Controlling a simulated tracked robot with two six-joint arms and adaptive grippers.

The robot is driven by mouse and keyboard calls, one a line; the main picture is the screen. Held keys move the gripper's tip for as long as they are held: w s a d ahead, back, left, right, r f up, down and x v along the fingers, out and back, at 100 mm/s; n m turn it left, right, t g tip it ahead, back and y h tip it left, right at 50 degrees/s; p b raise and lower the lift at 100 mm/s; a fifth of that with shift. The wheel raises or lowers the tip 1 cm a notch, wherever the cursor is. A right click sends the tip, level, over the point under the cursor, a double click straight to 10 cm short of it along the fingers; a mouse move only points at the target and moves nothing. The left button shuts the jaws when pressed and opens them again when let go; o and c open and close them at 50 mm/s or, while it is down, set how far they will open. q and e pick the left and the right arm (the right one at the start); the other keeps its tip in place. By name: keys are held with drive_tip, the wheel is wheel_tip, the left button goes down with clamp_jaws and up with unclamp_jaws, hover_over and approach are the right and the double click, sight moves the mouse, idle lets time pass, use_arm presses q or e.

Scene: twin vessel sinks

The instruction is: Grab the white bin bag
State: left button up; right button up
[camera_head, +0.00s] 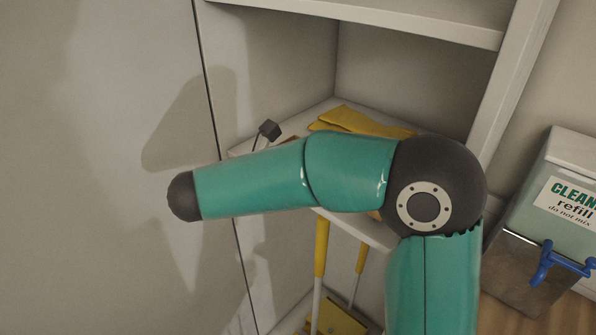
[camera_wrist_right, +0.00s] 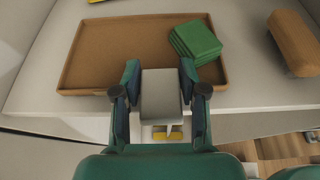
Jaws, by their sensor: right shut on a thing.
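In the right wrist view, a pale, block-shaped thing, taken to be the white bin bag (camera_wrist_right: 162,95), sits between the two fingers of my right gripper (camera_wrist_right: 160,68). The fingers are shut on its two sides. It is held at the front edge of a brown tray (camera_wrist_right: 78,92), and I cannot tell whether it touches the tray. In the head view my right arm crosses the picture and hides the gripper and the bag. My left gripper is in neither view.
A green folded stack (camera_wrist_right: 196,42) lies in the tray, and a brown roll (camera_wrist_right: 293,42) lies right of it on the shelf. The head view shows yellow cloths (camera_head: 358,121) on the shelf, yellow-handled tools (camera_head: 321,250) below, and a dispenser (camera_head: 560,195) at right.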

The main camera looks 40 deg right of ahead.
drive_tip(key=o, duration=1.2)
drive_tip(key=shift+c, duration=0.2)
drive_tip(key=w+v, duration=0.1)
drive_tip(key=v, duration=1)
drive_tip(key=shift+s+a, duration=0.45)
drive_tip(key=shift+s, duration=0.05)
